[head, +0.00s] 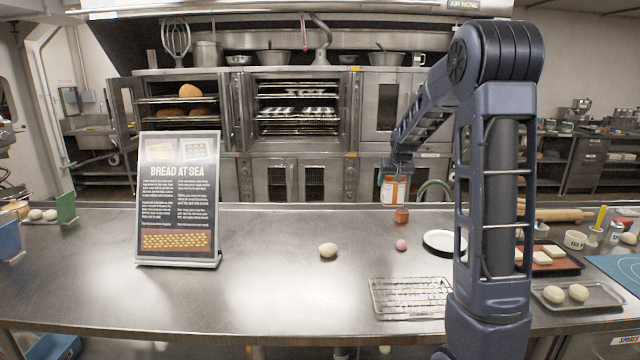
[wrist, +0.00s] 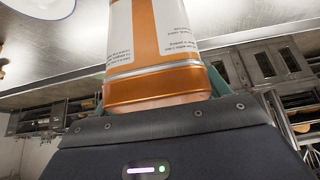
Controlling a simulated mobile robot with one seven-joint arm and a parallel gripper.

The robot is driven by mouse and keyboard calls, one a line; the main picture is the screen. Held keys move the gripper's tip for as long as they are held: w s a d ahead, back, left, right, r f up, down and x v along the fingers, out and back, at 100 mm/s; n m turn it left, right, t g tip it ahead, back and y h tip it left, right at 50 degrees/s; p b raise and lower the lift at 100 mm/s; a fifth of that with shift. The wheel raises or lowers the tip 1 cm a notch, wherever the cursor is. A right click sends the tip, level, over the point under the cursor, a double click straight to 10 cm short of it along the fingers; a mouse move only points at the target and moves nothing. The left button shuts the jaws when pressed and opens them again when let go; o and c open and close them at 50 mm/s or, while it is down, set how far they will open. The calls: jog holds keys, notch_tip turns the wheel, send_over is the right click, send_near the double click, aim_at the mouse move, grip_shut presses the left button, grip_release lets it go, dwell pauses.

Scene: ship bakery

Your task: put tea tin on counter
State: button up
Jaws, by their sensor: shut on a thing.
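The tea tin (head: 393,189) is orange with a white label. My gripper (head: 395,178) is shut on it and holds it over the far part of the steel counter (head: 290,290), right of the middle in the head view. The tin fills the upper middle of the wrist view (wrist: 153,85), between the greenish fingers of my gripper (wrist: 160,85). It looks roughly upright in the head view. I cannot tell exactly how far its base is above the counter.
A small orange object (head: 402,215), a pink ball (head: 401,245) and a white plate (head: 444,241) are near the tin. A pale dough ball (head: 328,250), a wire rack (head: 410,298) and a "Bread at Sea" sign (head: 178,200) also stand on the counter.

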aim_at(396, 186)
jog(key=shift+s+d, duration=0.2)
jog(key=shift+d, duration=0.2)
jog(key=shift+s, duration=0.1)
jog(key=shift+s+a+f+m, duration=0.2)
jog(key=shift+s+m, duration=0.2)
jog(key=shift+s, duration=0.15)
jog(key=s+m, duration=0.1)
jog(key=s+m+h, duration=0.1)
jog(key=s, duration=0.1)
jog(key=shift+s+a+f+h, duration=0.1)
jog(key=shift+a+h, duration=0.1)
jog(key=shift+h, duration=0.1)
jog(key=s+d+r+m+g+h, duration=0.2)
jog(key=s+m+g+h, duration=0.1)
jog(key=s+m, duration=0.5)
jog(key=s+d+r+m+g+h, duration=0.2)
jog(key=s+d+m+g, duration=0.15)
jog(key=s+m, duration=0.45)
jog(key=shift+n, duration=0.4)
jog(key=f, duration=1.9)
jog(key=shift+s+a+f, duration=0.3)
jog(key=shift+s+a, duration=0.05)
